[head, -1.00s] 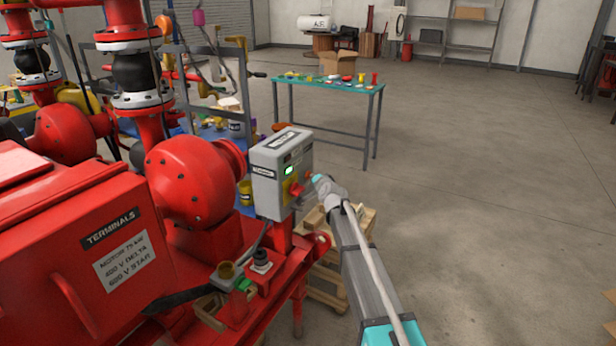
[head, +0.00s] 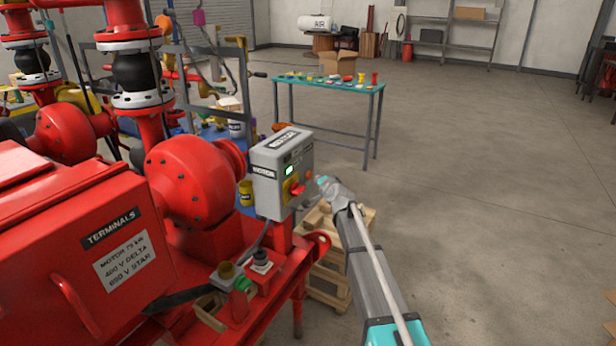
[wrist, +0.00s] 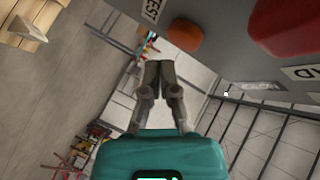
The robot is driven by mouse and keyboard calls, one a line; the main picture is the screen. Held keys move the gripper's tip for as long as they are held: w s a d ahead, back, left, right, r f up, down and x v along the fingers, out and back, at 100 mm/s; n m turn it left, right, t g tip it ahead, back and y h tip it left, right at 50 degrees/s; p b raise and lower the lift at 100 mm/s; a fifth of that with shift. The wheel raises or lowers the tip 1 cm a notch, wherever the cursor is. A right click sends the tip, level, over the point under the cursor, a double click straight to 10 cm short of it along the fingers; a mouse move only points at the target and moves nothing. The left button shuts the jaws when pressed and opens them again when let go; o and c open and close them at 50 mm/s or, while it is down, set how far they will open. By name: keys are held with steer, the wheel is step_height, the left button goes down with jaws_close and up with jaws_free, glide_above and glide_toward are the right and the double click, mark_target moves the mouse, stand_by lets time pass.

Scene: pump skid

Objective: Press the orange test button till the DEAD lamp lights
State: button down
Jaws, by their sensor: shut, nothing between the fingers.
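A grey control box (head: 268,185) stands on the red skid, with a lit green window (head: 289,169) and a red handle (head: 297,187) on its front. In the wrist view the orange button (wrist: 185,35) sits on the box's face, beside a label reading TEST (wrist: 152,9). A label ending in "AD" (wrist: 305,72) is partly cut off at the right; I cannot make out a lit lamp beside it. My gripper (wrist: 160,66) is shut and empty. Its fingertips point towards the face, just below the button in the picture, with a visible gap. The button is not clear in the head view.
A large red part (wrist: 288,24) stands out from the face beside the button in the wrist view. Red pump housings (head: 195,180) and a terminals box (head: 85,250) fill the left. A wooden pallet (head: 325,280) lies below my arm. Floor is open to the right.

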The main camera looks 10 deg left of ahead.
steer(key=d, duration=0.1)
steer(key=s+d, duration=0.1)
steer(key=d, duration=0.2)
steer(key=shift+s, duration=0.25)
stand_by(0.7)
steer(key=s+d+f+n+g+h, duration=0.2)
steer(key=s+d+f+g, duration=0.45)
steer(key=s, duration=0.75)
steer(key=s+d+f+n+g+h, duration=0.2)
steer(key=s+d+f+g+h, duration=0.1)
steer(key=s+d, duration=0.85)
steer(key=s+d+f+n+g+h, duration=0.2)
steer(key=s+d+f+g, duration=0.35)
steer(key=s, duration=0.95)
step_height(320, 180, up, 14)
steer(key=d+t+p, duration=0.1)
steer(key=p, duration=1.2)
steer(key=shift+f, duration=0.2)
steer(key=shift+w, duration=0.1)
